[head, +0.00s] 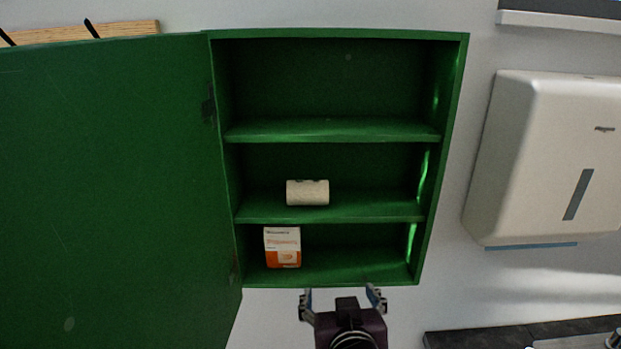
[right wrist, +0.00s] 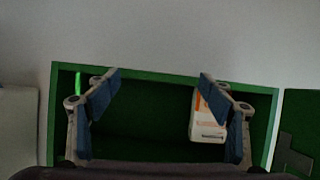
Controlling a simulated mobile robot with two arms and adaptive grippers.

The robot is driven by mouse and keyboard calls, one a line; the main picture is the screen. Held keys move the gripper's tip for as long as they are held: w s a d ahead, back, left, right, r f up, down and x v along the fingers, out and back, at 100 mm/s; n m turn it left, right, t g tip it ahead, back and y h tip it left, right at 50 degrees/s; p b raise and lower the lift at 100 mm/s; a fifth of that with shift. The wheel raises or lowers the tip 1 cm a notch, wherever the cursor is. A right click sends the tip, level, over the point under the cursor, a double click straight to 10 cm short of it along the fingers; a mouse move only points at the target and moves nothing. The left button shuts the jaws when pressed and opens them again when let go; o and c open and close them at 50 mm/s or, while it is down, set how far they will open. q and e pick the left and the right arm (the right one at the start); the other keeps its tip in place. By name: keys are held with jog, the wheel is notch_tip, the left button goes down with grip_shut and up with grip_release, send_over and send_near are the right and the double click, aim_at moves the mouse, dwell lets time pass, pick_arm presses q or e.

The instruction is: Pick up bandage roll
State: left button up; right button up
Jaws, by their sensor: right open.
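The bandage roll (head: 307,192) is a whitish cylinder lying on its side on the middle shelf of an open green cabinet (head: 330,133). My right gripper (head: 341,292) is open and empty, below the roll and slightly to its right, near the cabinet's bottom edge. In the right wrist view its two blue-padded fingers (right wrist: 159,80) stand wide apart in front of a green compartment. The roll does not show in that view. My left gripper is in neither view.
A white and orange box (head: 282,247) stands on the bottom shelf at the left; it also shows in the right wrist view (right wrist: 206,125). The cabinet door (head: 110,190) stands open to the left. A white dispenser (head: 545,160) hangs at the right. The top shelf is empty.

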notch_tip(320, 180, up, 9)
jog(key=w+a+t, duration=0.1)
jog(key=a+t, duration=0.1)
jog(key=t, duration=0.3)
send_near(308, 187)
jog(key=w, duration=0.2)
jog(key=shift+m, duration=0.3)
jog(key=w+p, duration=0.4)
jog(key=w, duration=0.2)
jog(key=shift+w, duration=0.3)
jog(key=shift+w+f, duration=0.2)
jog(key=shift+w, duration=0.4)
jog(key=shift+c, duration=0.7)
jog(key=c, duration=0.9)
jog(key=shift+d+r, duration=0.1)
